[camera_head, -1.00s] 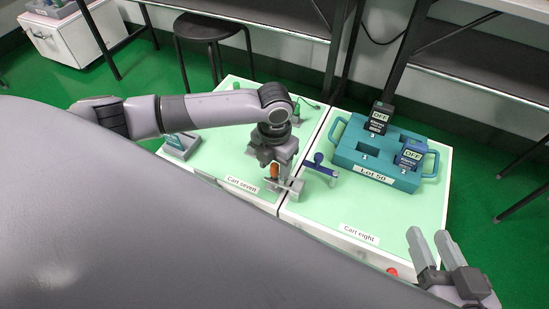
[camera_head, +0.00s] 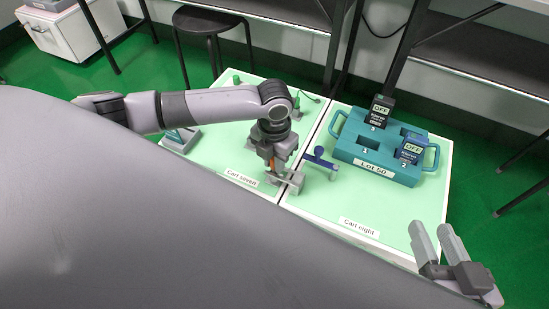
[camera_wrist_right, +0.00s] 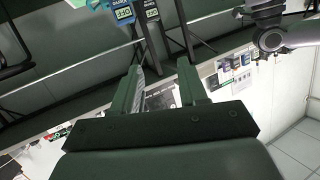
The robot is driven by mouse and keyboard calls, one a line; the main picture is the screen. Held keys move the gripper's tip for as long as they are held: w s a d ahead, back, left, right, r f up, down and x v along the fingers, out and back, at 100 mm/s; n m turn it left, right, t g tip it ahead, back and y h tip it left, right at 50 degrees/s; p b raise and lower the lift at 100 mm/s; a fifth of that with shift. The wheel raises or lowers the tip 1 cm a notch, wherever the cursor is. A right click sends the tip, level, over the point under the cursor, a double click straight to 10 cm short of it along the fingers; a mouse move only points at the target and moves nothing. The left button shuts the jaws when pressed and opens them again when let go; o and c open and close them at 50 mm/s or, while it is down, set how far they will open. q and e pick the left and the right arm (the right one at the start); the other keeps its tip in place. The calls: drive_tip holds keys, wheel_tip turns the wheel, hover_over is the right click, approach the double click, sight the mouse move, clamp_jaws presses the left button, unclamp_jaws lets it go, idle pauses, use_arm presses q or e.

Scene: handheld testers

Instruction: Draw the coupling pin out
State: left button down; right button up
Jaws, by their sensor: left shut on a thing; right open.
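Cart seven (camera_head: 222,152) and Cart eight (camera_head: 325,204) stand side by side with a narrow gap between them. A grey coupling bracket (camera_head: 294,184) sits at the gap near their front edges. My left gripper (camera_head: 273,168) is over this spot, shut on the orange-topped coupling pin (camera_head: 272,161). The pin's lower part is hidden, so I cannot tell how deep it sits. A dark blue lever with a round knob (camera_head: 319,153) stands just right of it on Cart eight. My right gripper (camera_head: 436,232) is open and empty, off Cart eight's front right; its fingers show in the right wrist view (camera_wrist_right: 160,75).
A teal tray labelled Lot 50 (camera_head: 345,153) on Cart eight holds two handheld testers, one at the back (camera_head: 380,111) and one at the right (camera_head: 411,149). A grey device (camera_head: 181,139) stands on Cart seven. A black stool (camera_head: 208,20) is behind. Cart eight's front top is clear.

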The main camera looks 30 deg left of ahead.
use_arm(q)
drive_tip(key=shift+r+p, duration=0.65)
drive_tip(key=shift+r, duration=0.1)
drive_tip(key=shift+r+p, duration=0.5)
drive_tip(key=shift+p, duration=0.1)
drive_tip(key=shift+r+p, duration=1)
drive_tip(key=shift+p, duration=0.25)
drive_tip(key=shift+r+p, duration=0.5)
drive_tip(key=shift+p, duration=0.1)
drive_tip(key=shift+r+p, duration=0.3)
drive_tip(key=shift+p, duration=0.05)
drive_tip(key=shift+r, duration=0.15)
use_arm(e)
drive_tip(key=shift+d+r+m+g+h, duration=0.15)
drive_tip(key=shift+r+m+g+h, duration=0.3)
drive_tip(key=shift+g, duration=0.45)
drive_tip(key=shift+s+f, duration=0.1)
drive_tip(key=shift+f, duration=0.05)
